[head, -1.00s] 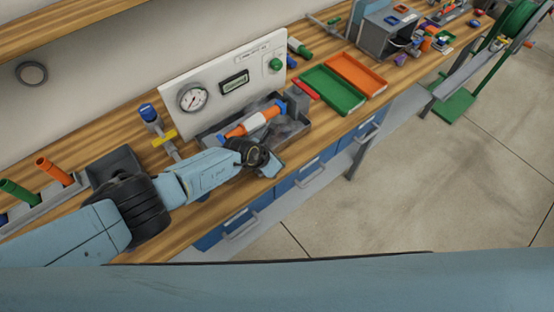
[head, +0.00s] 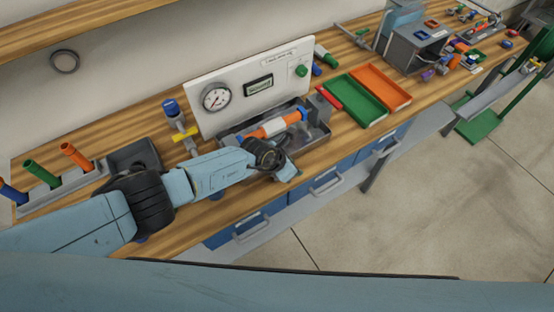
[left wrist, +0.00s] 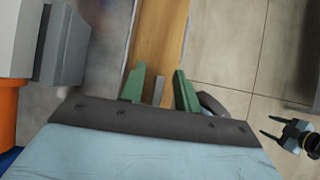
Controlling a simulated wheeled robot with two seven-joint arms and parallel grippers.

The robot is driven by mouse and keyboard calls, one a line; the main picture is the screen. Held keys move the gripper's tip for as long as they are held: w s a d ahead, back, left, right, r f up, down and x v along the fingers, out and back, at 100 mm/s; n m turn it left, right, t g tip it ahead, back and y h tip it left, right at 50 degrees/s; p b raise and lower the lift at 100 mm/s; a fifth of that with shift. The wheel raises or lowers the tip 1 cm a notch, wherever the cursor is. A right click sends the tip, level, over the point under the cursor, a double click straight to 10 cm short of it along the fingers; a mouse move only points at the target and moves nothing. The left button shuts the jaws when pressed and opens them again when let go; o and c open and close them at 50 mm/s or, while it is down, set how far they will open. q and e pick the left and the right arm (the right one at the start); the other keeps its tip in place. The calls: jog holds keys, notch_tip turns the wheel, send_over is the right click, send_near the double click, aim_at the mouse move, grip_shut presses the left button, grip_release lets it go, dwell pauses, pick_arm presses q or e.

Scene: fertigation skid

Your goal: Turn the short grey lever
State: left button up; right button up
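My left gripper (head: 291,174) is at the front edge of the bench, just in front of the grey tray, pointing down. In the left wrist view its two green fingers (left wrist: 159,87) are apart. A short, narrow grey piece (left wrist: 159,90) shows between them over the wooden bench top; it may be the short grey lever, but I cannot tell for sure, nor whether a finger touches it. I cannot make out the lever in the head view, where my arm covers that spot. My right gripper (left wrist: 268,127) shows at the right of the left wrist view, its fingers apart and empty.
A grey tray (head: 318,138) holds an orange-white pipe (head: 272,126) with blue ends. A white panel with a gauge (head: 216,97) stands behind it. Green (head: 352,103) and orange (head: 381,88) trays lie to the right. Blue drawers with handles (head: 327,184) are below. The floor in front is clear.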

pick_arm(q)
jog(key=v, duration=1.2)
jog(key=shift+a+r, duration=0.1)
jog(key=shift+a, duration=0.05)
dwell(0.3)
